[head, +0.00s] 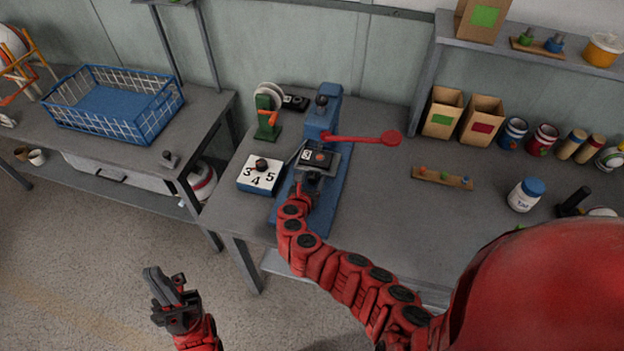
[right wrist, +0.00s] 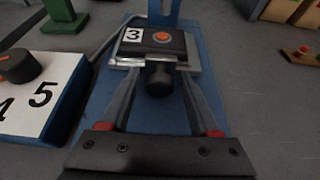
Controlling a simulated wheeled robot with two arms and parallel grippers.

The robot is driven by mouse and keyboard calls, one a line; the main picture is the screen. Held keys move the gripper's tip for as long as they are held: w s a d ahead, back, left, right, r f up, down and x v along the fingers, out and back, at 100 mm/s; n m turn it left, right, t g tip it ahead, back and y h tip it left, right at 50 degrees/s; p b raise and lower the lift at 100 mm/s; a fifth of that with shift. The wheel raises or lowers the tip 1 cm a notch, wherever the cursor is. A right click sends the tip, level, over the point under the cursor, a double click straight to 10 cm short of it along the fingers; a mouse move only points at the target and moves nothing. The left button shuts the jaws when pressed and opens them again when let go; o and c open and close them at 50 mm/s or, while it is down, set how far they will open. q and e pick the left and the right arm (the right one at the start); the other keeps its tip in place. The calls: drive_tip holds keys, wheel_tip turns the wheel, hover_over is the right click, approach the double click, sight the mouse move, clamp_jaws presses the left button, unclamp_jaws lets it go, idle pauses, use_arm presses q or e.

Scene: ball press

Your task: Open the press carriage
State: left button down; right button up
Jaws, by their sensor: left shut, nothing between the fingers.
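The blue press (head: 323,112) stands on the right-hand workbench, with its red lever (head: 362,137) pointing right. Its carriage (head: 318,158) is a dark plate with a "3" label and an orange round spot; the right wrist view shows it too (right wrist: 170,45). A black knob (right wrist: 159,79) sticks out from the carriage front. My right gripper (right wrist: 159,75) is at the carriage front, its fingers spread on both sides of the knob with a gap visible. My left gripper (head: 172,296) is shut and empty, over the floor left of the bench.
A selector box (head: 260,174) numbered 3, 4, 5 with a dark knob sits just left of the press. A green device (head: 268,110) stands behind it. A wooden rack (head: 442,178) and white jar (head: 526,194) are to the right. A blue basket (head: 112,103) is on the other bench.

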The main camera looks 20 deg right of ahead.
clamp_jaws()
idle(1.2)
